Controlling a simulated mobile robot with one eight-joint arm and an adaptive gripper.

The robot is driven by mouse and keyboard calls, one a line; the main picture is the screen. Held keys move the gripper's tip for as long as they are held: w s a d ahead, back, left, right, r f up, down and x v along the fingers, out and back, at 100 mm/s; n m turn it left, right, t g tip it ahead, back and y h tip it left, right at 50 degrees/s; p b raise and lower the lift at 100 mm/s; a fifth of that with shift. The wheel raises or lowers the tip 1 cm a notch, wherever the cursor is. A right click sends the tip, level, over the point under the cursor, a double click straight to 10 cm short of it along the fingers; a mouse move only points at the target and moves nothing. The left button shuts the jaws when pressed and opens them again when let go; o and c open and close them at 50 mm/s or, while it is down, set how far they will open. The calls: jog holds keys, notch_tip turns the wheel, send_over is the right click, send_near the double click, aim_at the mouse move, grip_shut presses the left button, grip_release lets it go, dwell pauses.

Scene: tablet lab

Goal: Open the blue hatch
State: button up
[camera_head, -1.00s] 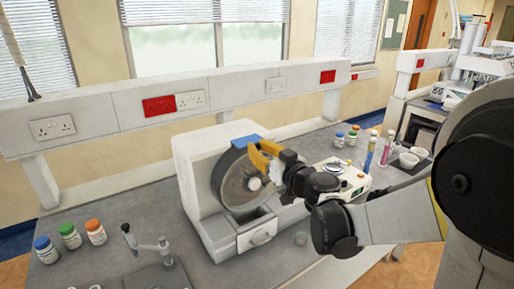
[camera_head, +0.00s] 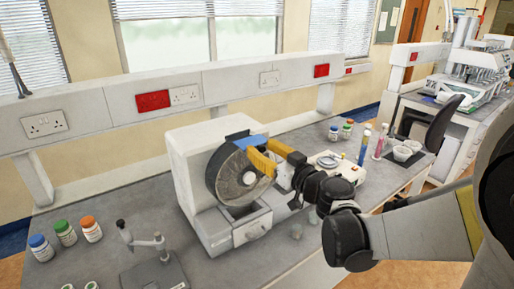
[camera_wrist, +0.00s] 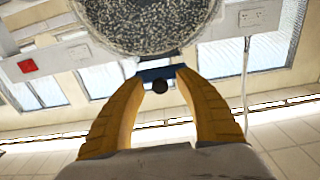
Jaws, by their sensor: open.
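The blue hatch (camera_head: 238,135) is at the top rim of the round drum (camera_head: 226,178) on the white machine (camera_head: 190,150). My gripper (camera_head: 246,145) reaches in from the right, its yellow fingers at the hatch by the drum's upper right. In the wrist view the open fingers (camera_wrist: 160,78) stand on either side of a blue bar, part of the hatch (camera_wrist: 150,74), with a dark round knob (camera_wrist: 160,86) between them. The speckled drum face (camera_wrist: 145,22) is just above. I cannot tell whether the fingers touch the hatch.
Several capped bottles (camera_head: 66,232) and a small stand (camera_head: 150,255) are at the bench's left front.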

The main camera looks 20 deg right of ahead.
jog(key=v, duration=1.2)
jog(key=w+d+r+m+t+h+b, duration=0.1)
jog(key=d+r+m+t+h+b, duration=0.15)
jog(key=d+m+h+b, duration=0.35)
notch_tip(320, 180, down, 8)
jog(key=s+d+m+g+h, duration=0.1)
jog(key=s+g+h, duration=0.2)
jog(key=g+h, duration=0.2)
jog(key=s+a+f+n+g+y+b, duration=0.3)
jog(key=s+a+f+g+y, duration=0.2)
jog(key=s+a+f, duration=0.6)
notch_tip(320, 180, down, 4)
jog(key=a+g, duration=0.1)
jog(key=g, duration=0.1)
jog(key=shift+s+a+f+g, duration=0.15)
jog(key=shift+s+g, duration=0.2)
jog(key=shift+s, duration=0.05)
